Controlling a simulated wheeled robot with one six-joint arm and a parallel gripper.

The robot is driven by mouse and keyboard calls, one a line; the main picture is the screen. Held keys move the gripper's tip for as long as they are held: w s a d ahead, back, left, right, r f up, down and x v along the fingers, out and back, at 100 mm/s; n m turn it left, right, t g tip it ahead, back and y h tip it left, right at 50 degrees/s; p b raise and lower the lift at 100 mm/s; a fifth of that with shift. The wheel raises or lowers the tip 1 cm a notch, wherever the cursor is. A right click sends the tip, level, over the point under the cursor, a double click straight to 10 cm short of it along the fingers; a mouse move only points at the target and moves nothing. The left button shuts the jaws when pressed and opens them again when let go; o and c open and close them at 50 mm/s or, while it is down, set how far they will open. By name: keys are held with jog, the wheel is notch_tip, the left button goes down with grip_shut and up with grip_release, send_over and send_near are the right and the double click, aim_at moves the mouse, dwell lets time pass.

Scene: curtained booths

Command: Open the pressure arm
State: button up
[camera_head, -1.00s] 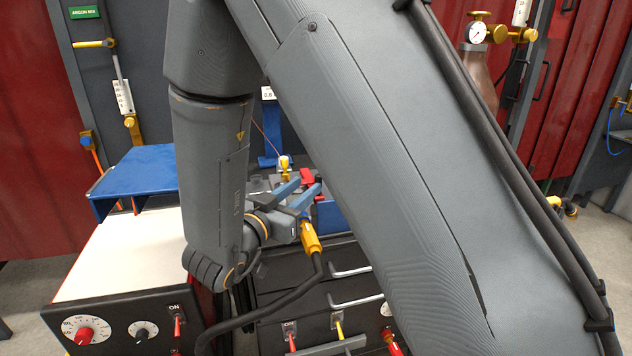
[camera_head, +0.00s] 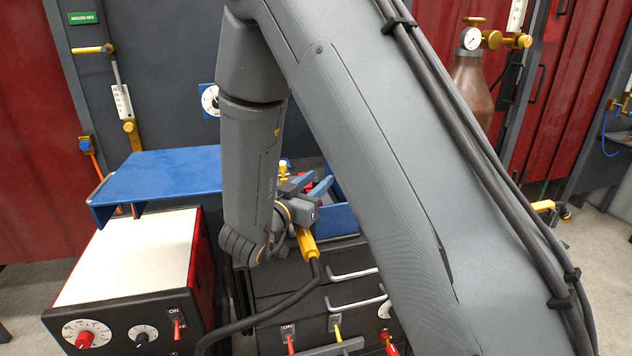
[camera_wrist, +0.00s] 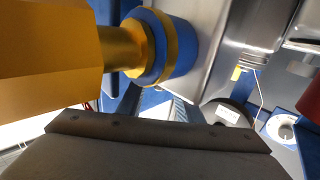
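My gripper (camera_head: 318,184) is low in the middle of the head view, over the dark wire feed unit (camera_head: 300,290). Its two blue-grey fingers point up and right, with a gap between them. I see nothing held, though the fingertips are partly hidden. I cannot make out the pressure arm for certain; my arm hides much of the feeder's top in the head view. The wrist view shows a large yellow part (camera_wrist: 50,50) with a blue and yellow collar (camera_wrist: 165,48) close up, next to bare metal (camera_wrist: 205,75).
A blue shelf (camera_head: 160,172) stands above a white-topped power unit (camera_head: 135,260) at the left. A yellow connector (camera_head: 307,243) with a black cable (camera_head: 275,312) sits just below my gripper. A blue tray (camera_head: 338,218) is behind it. A brown gas bottle (camera_head: 470,90) stands at back right.

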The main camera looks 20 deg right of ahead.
grip_shut()
jog(key=shift+d, duration=0.9)
grip_release()
jog(key=shift+b+v, duration=0.65)
jog(key=shift+v, duration=3.3)
jog(key=shift+r, duration=0.1)
